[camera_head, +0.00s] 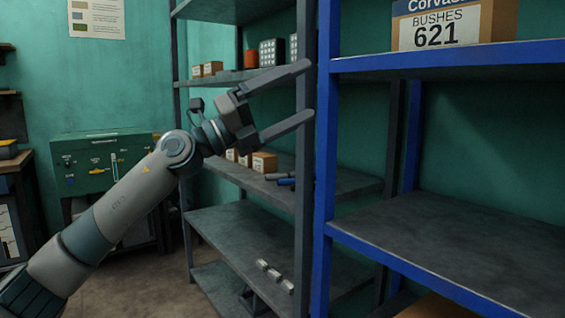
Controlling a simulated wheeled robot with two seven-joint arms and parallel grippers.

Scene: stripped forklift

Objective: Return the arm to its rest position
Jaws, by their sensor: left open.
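My left arm comes in from the lower left and reaches up to the middle of the view. My left gripper (305,92) is at its end, with its two long fingers spread apart and nothing between them. The fingers point right, and their tips show in front of the grey shelf's post, close to the blue shelf's upright. I cannot tell whether they touch either one. My right gripper is not in view.
A blue shelf (440,262) stands at the right, with a box marked "BUSHES 621" (443,30) on its upper board. A grey shelf (235,222) behind the gripper holds small boxes. A green cabinet (85,165) stands at the left. Floor shows at lower left.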

